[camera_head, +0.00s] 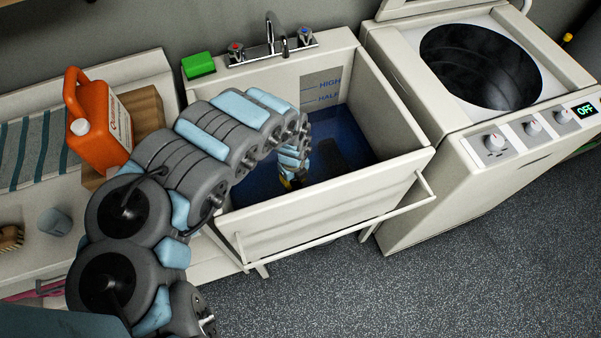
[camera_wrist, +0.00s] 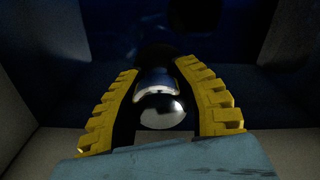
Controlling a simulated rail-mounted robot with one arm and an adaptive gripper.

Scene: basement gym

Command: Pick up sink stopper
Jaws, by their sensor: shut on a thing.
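The sink stopper (camera_wrist: 161,110) shows in the wrist view as a shiny chrome knob with a rounded end. My gripper (camera_wrist: 158,70) has its yellow toothed fingers on both sides of the knob, shut on it. In the head view my gripper (camera_head: 290,181) is down inside the sink tub (camera_head: 407,165), at the dark blue water. The stopper cannot be made out there, hidden by my gripper and the dark water. Whether the stopper's lower part touches the tub floor is too dark to tell.
The tub walls stand close around my arm, with a rail (camera_head: 345,232) along the front. The faucet (camera_head: 271,40) and green sponge (camera_head: 198,65) are at the back. An orange jug (camera_head: 98,125) stands left; a washer (camera_head: 420,190) stands right.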

